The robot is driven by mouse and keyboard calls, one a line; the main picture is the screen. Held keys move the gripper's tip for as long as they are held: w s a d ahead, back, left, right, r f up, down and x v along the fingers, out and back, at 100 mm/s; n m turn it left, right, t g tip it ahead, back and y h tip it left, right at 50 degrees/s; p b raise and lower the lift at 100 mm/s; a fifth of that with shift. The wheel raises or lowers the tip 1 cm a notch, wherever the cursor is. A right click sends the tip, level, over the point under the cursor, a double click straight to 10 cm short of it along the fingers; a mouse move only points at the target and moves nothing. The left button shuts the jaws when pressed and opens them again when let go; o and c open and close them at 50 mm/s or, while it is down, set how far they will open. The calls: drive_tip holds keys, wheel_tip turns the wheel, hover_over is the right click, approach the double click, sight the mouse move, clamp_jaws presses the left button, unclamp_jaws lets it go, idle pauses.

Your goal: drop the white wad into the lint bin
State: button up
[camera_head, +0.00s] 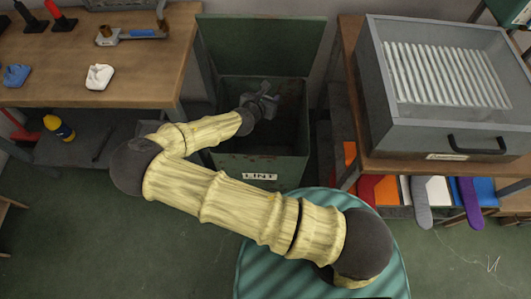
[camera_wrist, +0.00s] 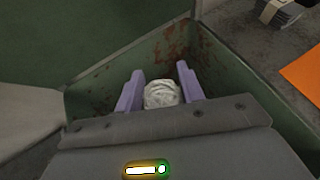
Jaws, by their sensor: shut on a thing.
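The lint bin (camera_head: 262,172) is an open green metal box with a "LINT" label on its front, standing on the floor between the wooden table and the grey cabinet. My gripper (camera_head: 268,100) is over the bin's opening in the head view. In the wrist view the white wad (camera_wrist: 161,95), round and crumpled, sits between my two lilac fingers, which are shut on it. The rusty inner walls of the bin (camera_wrist: 105,82) surround it there. In the head view the wad is hidden by my gripper. The bin's floor is mostly hidden.
A wooden table (camera_head: 150,85) at left holds a white crumpled piece (camera_head: 99,77), a blue piece (camera_head: 16,76) and tools. A grey box (camera_head: 440,85) with a slatted top stands at right. The bin's raised green lid (camera_head: 260,45) stands behind the opening.

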wheel_tip(320, 180, down, 5)
drive_tip(key=b, duration=0.4)
drive_tip(key=shift+r, duration=0.1)
drive_tip(key=o, duration=1)
drive_tip(key=shift+s, duration=0.1)
drive_tip(key=p+v, duration=0.3)
drive_tip(key=v, duration=1.4)
drive_tip(key=shift+a+r, duration=0.1)
drive_tip(key=shift+a, duration=0.05)
